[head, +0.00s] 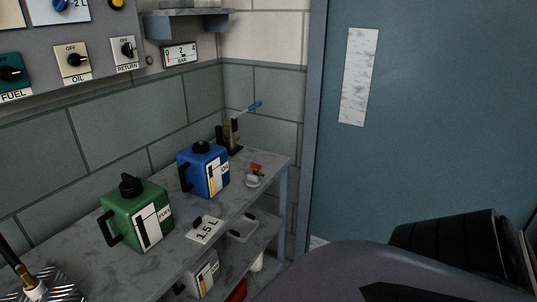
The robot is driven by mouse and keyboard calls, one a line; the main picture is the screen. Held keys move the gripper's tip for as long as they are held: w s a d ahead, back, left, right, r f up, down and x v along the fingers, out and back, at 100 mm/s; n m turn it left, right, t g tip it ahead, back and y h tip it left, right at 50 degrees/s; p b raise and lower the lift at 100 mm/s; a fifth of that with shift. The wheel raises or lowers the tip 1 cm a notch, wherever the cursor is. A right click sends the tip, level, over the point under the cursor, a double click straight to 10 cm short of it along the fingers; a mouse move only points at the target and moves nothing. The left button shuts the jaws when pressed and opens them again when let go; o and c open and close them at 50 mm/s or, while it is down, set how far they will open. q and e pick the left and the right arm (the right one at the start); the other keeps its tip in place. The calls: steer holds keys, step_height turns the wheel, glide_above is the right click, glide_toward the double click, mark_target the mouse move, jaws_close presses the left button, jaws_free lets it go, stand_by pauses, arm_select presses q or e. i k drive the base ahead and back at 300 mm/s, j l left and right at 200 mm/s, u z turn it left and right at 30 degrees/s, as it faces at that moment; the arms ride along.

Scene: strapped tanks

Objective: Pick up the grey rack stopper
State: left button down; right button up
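I cannot make out a grey rack stopper for certain. A small pale grey round piece (253,181) with a red and green top sits on the bench near its right end; I cannot tell whether it is the stopper. No fingertips of either gripper show. A large dark rounded part of my own body fills the lower right.
A green FUEL can (139,213) and a blue OIL can (203,171) stand on the grey bench (192,208). A "1.5" card (205,230) lies at its front edge. A blue-grey door (430,120) is right.

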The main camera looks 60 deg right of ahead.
mark_target(253, 181)
steer(key=z, duration=1.7)
